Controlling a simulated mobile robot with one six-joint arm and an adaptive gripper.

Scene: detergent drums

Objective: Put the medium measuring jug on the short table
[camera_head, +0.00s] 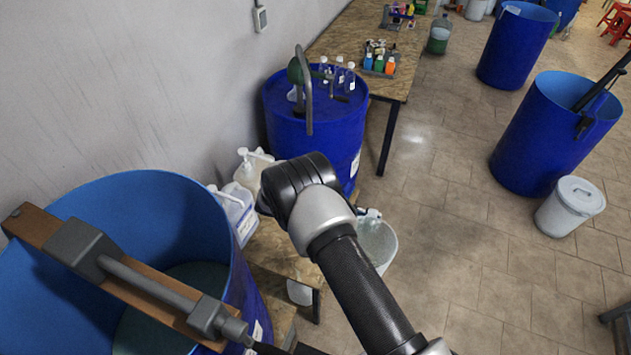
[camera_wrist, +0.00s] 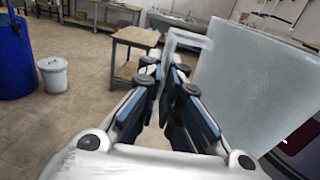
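The translucent measuring jug (camera_head: 379,243) is partly hidden behind my arm in the head view. It fills the right of the wrist view (camera_wrist: 255,85), close to the camera, and its handle (camera_wrist: 188,40) runs between my fingertips. My gripper (camera_wrist: 168,75) is closed around that handle. In the head view my gripper (camera_head: 369,213) shows only as a small part at the jug's rim. A small wooden table (camera_wrist: 136,38) with a lower shelf stands ahead in the wrist view; I cannot tell whether it is the short table.
A low wooden surface (camera_head: 275,249) with white pump bottles (camera_head: 235,210) lies by the wall. Blue drums (camera_head: 316,130) stand nearby, one with bottles on top. A long wooden table (camera_head: 345,35) is behind. A white lidded bucket (camera_head: 570,206) stands right; the middle floor is clear.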

